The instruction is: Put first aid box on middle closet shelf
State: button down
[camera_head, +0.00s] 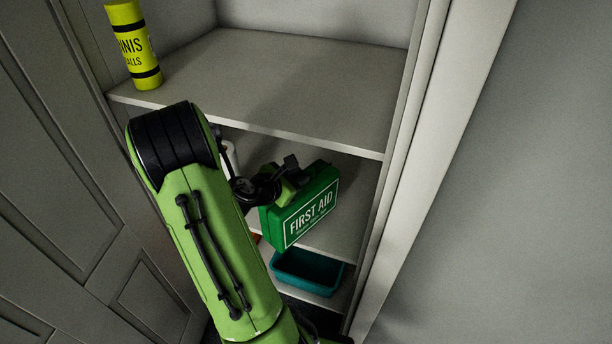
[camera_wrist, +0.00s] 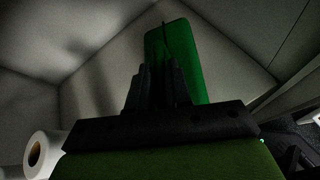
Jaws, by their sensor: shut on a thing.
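The first aid box (camera_head: 309,208) is green with a white "FIRST AID" label. In the head view it is at the middle closet shelf (camera_head: 345,232), tilted in the picture, with its labelled side facing out. My gripper (camera_head: 290,178) is shut on the box near its top left. In the wrist view my gripper (camera_wrist: 160,85) reaches toward the green box (camera_wrist: 178,60), which stands out against the pale closet walls. I cannot tell whether the box's underside touches the shelf. My arm hides the left part of the middle shelf.
The upper shelf (camera_head: 280,80) holds a yellow tennis ball tube (camera_head: 133,45) at its left. A teal bin (camera_head: 306,272) sits on the shelf below. A white roll (camera_wrist: 42,152) is at left in the wrist view. The closet's right frame (camera_head: 425,150) is close to the box.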

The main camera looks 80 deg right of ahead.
jog(key=shift+s+d+r, duration=0.1)
jog(key=shift+s+d, duration=0.25)
jog(key=shift+d, duration=0.5)
jog(key=shift+s+d, duration=0.3)
jog(key=shift+d, duration=0.55)
jog(key=shift+d+f, duration=0.1)
jog(key=shift+f, duration=1.75)
jog(key=c, duration=1.1)
grip_release()
jog(key=shift+o, duration=0.2)
